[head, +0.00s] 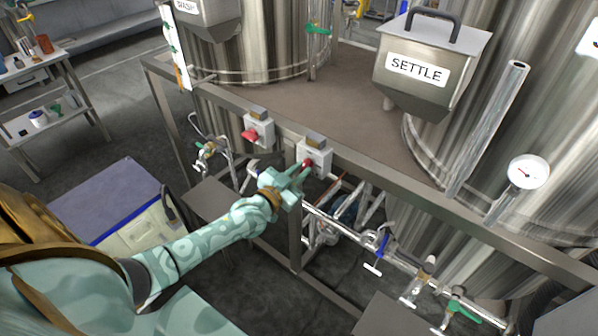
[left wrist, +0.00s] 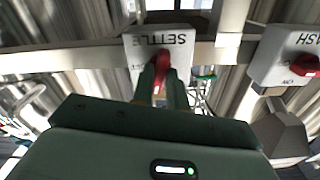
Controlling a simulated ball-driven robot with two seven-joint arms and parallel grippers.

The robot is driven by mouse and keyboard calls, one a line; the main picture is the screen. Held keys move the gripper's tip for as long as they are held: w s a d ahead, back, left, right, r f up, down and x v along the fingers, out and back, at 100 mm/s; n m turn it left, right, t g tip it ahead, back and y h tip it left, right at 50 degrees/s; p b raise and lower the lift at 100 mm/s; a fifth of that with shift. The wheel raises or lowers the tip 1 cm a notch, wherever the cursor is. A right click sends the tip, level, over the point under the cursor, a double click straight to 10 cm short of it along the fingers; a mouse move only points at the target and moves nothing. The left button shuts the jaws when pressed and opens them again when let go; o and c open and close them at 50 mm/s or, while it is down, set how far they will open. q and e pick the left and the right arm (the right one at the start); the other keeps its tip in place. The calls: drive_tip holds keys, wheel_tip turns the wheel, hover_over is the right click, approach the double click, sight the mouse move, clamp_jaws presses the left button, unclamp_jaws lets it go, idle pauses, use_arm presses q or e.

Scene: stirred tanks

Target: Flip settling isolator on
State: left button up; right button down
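The settling isolator (head: 316,153) is a pale grey box on the tank stand's front rail, with a red handle (head: 307,163). In the left wrist view the box (left wrist: 183,45) reads SETTLE upside down, and its red handle (left wrist: 162,62) runs lengthwise between my fingers. My left gripper (head: 301,173) is at this handle, its two narrow fingers (left wrist: 162,85) close together on either side of it. The fingers appear to touch the handle. They hide part of it, and the ON/OFF marks cannot be read clearly. My right gripper is in neither view.
A similar WASH isolator (head: 259,130) with a red handle is to the left on the same rail (head: 365,160). Below run pipes with coloured valve handles (head: 378,247). A SETTLE hopper (head: 430,62) and steel tanks stand behind. A blue-lidded chest (head: 110,200) is at left.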

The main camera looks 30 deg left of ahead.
use_arm(q)
clamp_jaws()
drive_tip(key=shift+r+n+p, duration=0.15)
drive_tip(key=shift+n+p, duration=0.45)
drive_tip(key=shift+n, duration=1)
drive_tip(key=o, duration=0.5)
unclamp_jaws()
drive_tip(key=shift+o, duration=0.2)
